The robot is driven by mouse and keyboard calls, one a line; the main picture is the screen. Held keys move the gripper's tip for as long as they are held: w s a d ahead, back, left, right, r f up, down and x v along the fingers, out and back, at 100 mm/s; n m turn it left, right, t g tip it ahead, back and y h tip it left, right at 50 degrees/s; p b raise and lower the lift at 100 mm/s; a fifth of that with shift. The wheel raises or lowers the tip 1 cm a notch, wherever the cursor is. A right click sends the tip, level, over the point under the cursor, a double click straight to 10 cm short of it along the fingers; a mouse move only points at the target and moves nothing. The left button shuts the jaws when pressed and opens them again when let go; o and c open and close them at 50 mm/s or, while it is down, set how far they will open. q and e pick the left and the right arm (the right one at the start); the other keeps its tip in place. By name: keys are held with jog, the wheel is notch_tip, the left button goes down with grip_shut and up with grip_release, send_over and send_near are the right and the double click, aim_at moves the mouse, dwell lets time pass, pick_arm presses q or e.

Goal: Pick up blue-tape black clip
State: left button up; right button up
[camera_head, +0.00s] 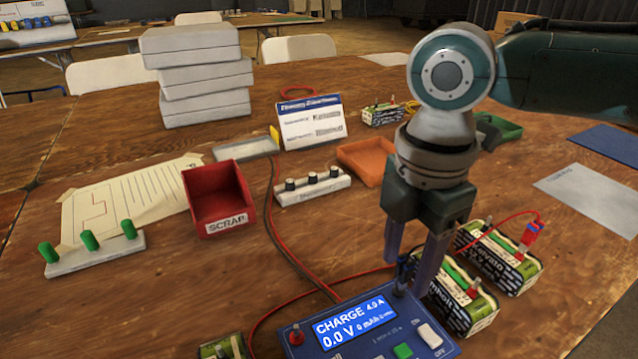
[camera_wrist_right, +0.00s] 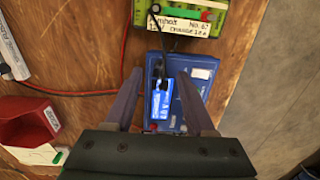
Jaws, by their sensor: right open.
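The blue charger (camera_head: 368,325) lies at the front of the table, its lit screen reading CHARGE 4.0 A and 0.0 V. A small dark clip-like piece (camera_head: 403,270) stands at its back corner, partly hidden by my fingers; its blue tape is hard to make out. It seems to show as a black piece (camera_wrist_right: 160,68) in the wrist view. My right gripper (camera_head: 414,275) points down over that corner, open, its fingers on either side of the piece. In the wrist view my right gripper (camera_wrist_right: 158,74) spans the charger (camera_wrist_right: 201,72). I cannot tell whether it touches. My left gripper is out of view.
Green batteries (camera_head: 503,256) stand right of the gripper, with a red clip (camera_head: 531,232) on a red lead. A red scrap bin (camera_head: 218,199), a peg block (camera_head: 313,187) and an orange tray (camera_head: 366,160) stand further back. Red and black leads cross the table.

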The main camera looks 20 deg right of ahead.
aim_at(407, 258)
grip_shut()
dwell(0.3)
jog(key=shift+r, duration=0.1)
notch_tip(407, 258, up, 20)
jog(key=p, duration=0.4)
